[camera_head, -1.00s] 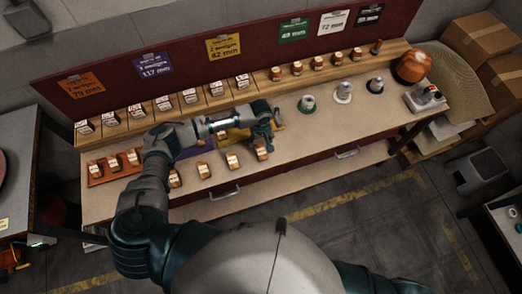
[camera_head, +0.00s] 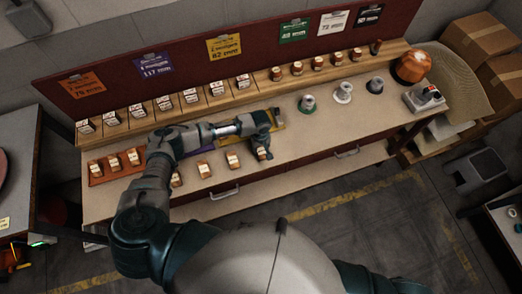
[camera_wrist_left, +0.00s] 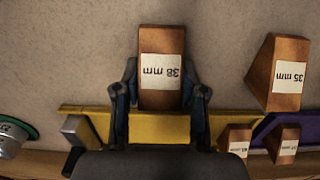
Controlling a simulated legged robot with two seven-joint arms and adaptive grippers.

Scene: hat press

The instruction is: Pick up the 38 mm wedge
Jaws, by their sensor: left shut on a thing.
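The 38 mm wedge (camera_wrist_left: 161,68) is a brown wooden block with a white label, standing on the bench top in front of the yellow tray (camera_wrist_left: 160,128). My left gripper (camera_wrist_left: 160,92) is shut on it, with one finger on each side. In the head view my left gripper (camera_head: 262,148) reaches down at the bench's front part and partly hides the wedge. My right gripper is in no view.
The 35 mm wedge (camera_wrist_left: 278,72) stands beside the held one. Another wedge (camera_head: 204,170) stands further left. The purple tray (camera_wrist_left: 268,124) holds small wedges. An orange tray (camera_head: 95,179) holds several wedges. Spools (camera_head: 307,103) stand to the right, with free bench between.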

